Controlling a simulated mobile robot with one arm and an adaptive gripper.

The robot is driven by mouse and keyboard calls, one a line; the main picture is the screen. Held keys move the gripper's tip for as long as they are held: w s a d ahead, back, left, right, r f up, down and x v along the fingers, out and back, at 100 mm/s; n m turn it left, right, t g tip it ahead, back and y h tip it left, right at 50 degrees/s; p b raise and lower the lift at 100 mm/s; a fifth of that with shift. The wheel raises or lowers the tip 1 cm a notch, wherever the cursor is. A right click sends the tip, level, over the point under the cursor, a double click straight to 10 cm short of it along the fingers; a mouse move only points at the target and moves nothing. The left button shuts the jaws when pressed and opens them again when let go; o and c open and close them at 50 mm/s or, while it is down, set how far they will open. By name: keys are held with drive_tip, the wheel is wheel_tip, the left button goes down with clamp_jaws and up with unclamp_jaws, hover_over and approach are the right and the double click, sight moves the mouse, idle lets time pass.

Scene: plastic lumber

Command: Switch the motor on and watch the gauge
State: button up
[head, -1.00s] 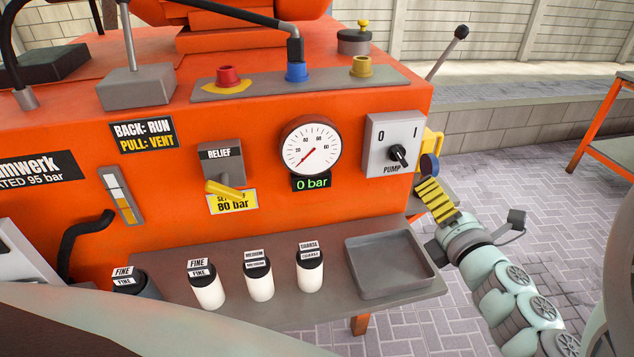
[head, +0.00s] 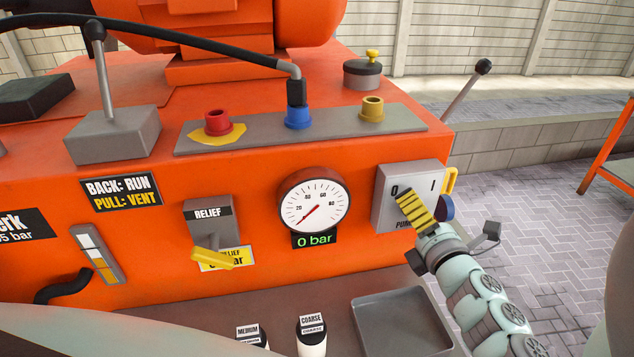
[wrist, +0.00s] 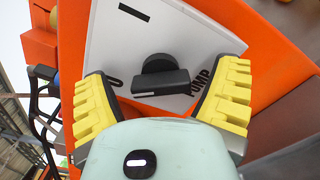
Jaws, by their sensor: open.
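The grey pump switch panel (head: 385,190) is on the front of the orange machine, with 0 and I marks. My gripper (head: 408,198) is in front of it and hides the knob in the head view. In the wrist view the black knob (wrist: 160,78) sits between my two spread, yellow-padded fingers, apart from both. A white mark shows on the knob's left end, on the 0 side. The round gauge (head: 315,203) has a red needle near the low end. The display (head: 314,239) below it reads 0 bar.
The yellow relief handle (head: 212,258) is left of the gauge. A grey tray (head: 437,335) and jars, including a coarse one (head: 312,337), stand on the shelf below. A yellow bracket (head: 450,181) is beside the switch panel. A lever (head: 465,90) rises at the back right.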

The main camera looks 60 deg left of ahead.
drive_tip(key=shift+s, duration=0.1)
drive_tip(key=c, duration=1.2)
drive_tip(key=shift+m, duration=0.4)
drive_tip(key=m, duration=0.2)
drive_tip(key=shift+m, duration=0.4)
drive_tip(key=m, duration=0.3)
drive_tip(key=shift+f+m, duration=0.1)
drive_tip(key=shift+m, duration=0.2)
drive_tip(key=m, duration=0.6)
drive_tip(key=shift+f+m, duration=0.1)
drive_tip(key=shift+m, duration=0.2)
